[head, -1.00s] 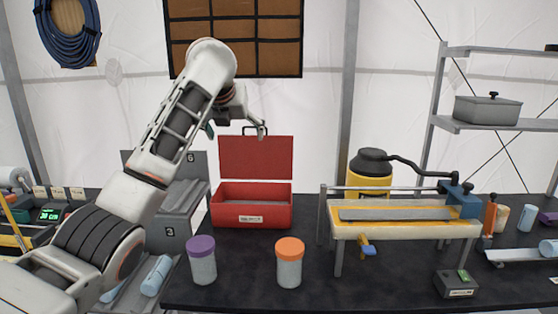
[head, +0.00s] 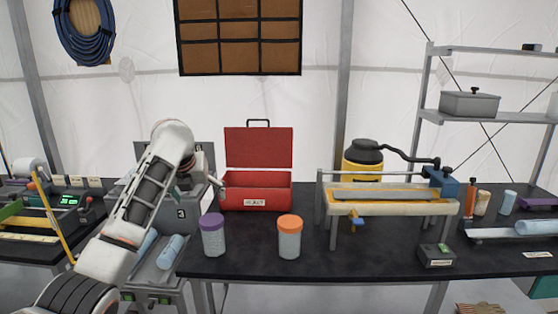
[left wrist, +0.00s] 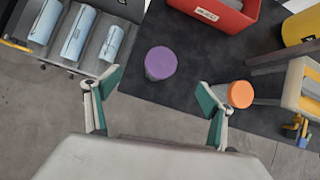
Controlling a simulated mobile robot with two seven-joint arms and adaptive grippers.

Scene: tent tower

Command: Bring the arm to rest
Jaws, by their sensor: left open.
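My left arm (head: 146,190) reaches up from the lower left in the head view and bends over at its top. My left gripper (head: 198,190) hangs from it, in front of the grey bins and just left of the red toolbox. In the left wrist view the left gripper (left wrist: 160,88) is open, with teal-padded fingers spread apart and nothing between them. That view looks down past the table's front edge to the floor. My right gripper is not in view.
A purple-lidded jar (head: 213,236) and an orange-lidded jar (head: 289,238) stand on the black table (head: 330,262). Behind are the open red toolbox (head: 256,192) and a yellow-topped frame (head: 392,208). Grey bins (head: 168,262) hold blue rolls at left. Floor before the table is clear.

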